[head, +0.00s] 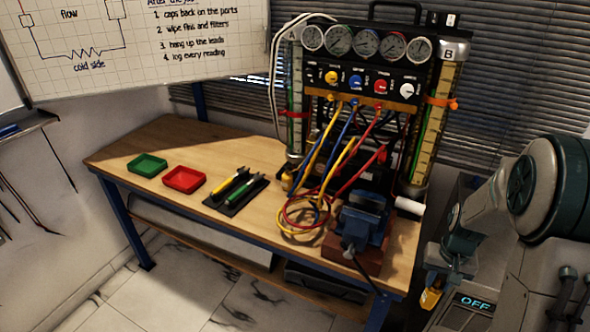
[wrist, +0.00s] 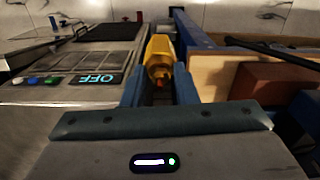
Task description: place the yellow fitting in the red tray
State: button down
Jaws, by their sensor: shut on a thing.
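The yellow fitting (wrist: 160,62) is between the two blue fingers of my gripper (wrist: 160,85) in the wrist view, and the fingers are shut on it. In the head view my gripper (head: 436,283) is at the lower right, beyond the right end of the bench, with the yellow fitting (head: 430,298) below it, beside a panel with an OFF display. The red tray (head: 184,180) lies on the left part of the bench, right of a green tray (head: 147,166), and looks empty. My gripper is far to the right of the red tray.
A gauge rig (head: 366,70) with coiled hoses (head: 305,212) stands on the bench (head: 240,232). A blue vise (head: 358,220) is at the bench's right front. A black holder (head: 222,205) with yellow and green tools lies between red tray and hoses.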

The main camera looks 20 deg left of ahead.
aim_at(184, 182)
jog(key=u, duration=0.05)
jog(key=k, duration=0.15)
jog(key=u, duration=2.7)
jog(key=i, duration=2.15)
jog(key=z, duration=2.25)
jog(key=i, duration=1)
